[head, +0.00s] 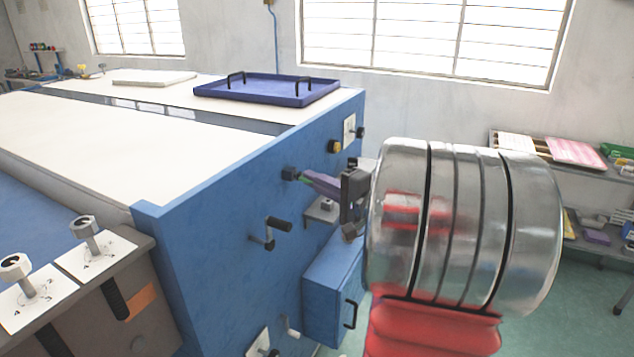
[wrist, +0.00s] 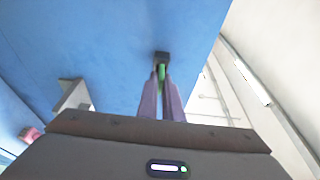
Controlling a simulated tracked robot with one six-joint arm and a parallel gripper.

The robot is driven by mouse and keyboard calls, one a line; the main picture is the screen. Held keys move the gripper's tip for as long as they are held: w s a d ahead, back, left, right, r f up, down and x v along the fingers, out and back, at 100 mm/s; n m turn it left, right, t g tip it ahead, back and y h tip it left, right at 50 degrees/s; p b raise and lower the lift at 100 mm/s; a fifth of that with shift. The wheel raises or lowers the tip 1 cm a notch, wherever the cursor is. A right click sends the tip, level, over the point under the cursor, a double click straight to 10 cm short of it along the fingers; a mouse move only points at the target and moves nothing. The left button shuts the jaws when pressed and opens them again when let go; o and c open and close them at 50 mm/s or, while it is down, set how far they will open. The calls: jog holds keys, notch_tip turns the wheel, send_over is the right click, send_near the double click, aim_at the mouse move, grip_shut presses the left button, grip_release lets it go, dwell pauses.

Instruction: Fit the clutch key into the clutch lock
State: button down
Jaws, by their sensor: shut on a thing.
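My gripper (head: 318,183) has purple fingers and reaches left toward the blue side panel of the machine. It is shut on a slim green piece, which I take to be the clutch key (wrist: 162,73); it shows between the fingers (wrist: 163,98) in the wrist view. Its far end meets or nearly meets a small dark block on the panel, which looks like the clutch lock (head: 290,173); the block also shows in the wrist view (wrist: 162,56). I cannot tell whether the key's tip is inside the block or just against it.
A black crank handle (head: 272,231) sticks out of the panel below left. A small grey bracket (head: 321,209) and a blue box with a handle (head: 333,285) are below the gripper. A yellow-and-black knob (head: 334,146) is above. A blue tray (head: 266,90) lies on top.

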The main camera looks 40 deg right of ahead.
jog(key=shift+w+a, duration=0.15)
jog(key=shift+w, duration=0.3)
dwell(0.3)
jog(key=c, duration=1.8)
grip_release()
jog(key=shift+c, duration=0.2)
jog(key=shift+s, duration=0.1)
jog(key=s, duration=1.3)
jog(key=shift+s+d, duration=0.3)
jog(key=shift+d, duration=0.05)
